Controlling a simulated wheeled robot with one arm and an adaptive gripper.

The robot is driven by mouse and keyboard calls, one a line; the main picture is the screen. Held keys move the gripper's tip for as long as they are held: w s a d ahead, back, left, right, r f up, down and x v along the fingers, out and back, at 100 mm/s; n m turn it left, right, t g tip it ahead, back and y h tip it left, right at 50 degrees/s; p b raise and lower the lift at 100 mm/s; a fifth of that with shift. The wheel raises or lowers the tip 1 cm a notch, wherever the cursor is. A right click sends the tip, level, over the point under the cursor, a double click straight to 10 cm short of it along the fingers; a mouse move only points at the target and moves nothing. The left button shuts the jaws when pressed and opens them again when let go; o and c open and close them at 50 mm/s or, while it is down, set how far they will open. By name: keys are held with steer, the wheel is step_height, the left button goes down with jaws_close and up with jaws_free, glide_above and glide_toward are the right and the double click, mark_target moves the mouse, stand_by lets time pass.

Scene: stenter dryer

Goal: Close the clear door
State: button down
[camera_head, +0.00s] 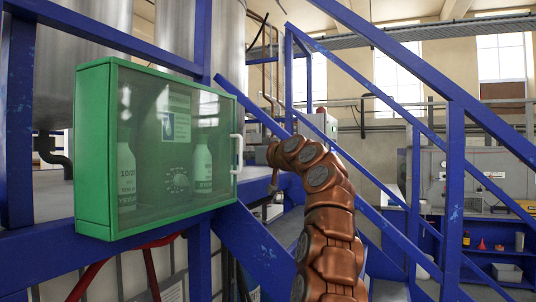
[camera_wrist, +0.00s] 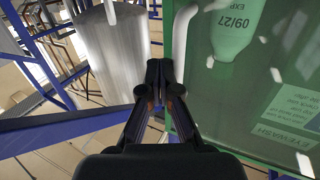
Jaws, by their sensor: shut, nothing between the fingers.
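The clear door (camera_head: 150,135) lies across the front of a green wall box (camera_head: 95,150). It looks flush with the frame; I see no gap, but a small one cannot be ruled out. Its white handle (camera_head: 236,153) is on the right edge. My gripper (camera_head: 272,165) is just right of the handle, apart from it in the head view. In the wrist view my gripper (camera_wrist: 160,66) is shut and empty, its tips beside the green frame edge. The handle (camera_wrist: 183,28) shows just beyond the tips there. Contact with the door cannot be told.
Two white eyewash bottles (camera_head: 126,170) (camera_head: 202,168) stand inside the box behind the clear door. Blue stair rails (camera_head: 455,190) slope across the right side, close behind my arm. A blue beam (camera_wrist: 60,118) crosses left of the gripper in the wrist view. Metal tanks (camera_head: 222,40) stand behind.

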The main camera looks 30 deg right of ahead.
steer(key=shift+w+a, duration=0.4)
steer(key=shift+w, duration=0.25)
steer(key=s+d, duration=0.9)
steer(key=d, duration=0.1)
steer(key=shift+s+d, duration=0.15)
steer(key=shift+s, duration=0.25)
steer(key=shift+r, duration=0.1)
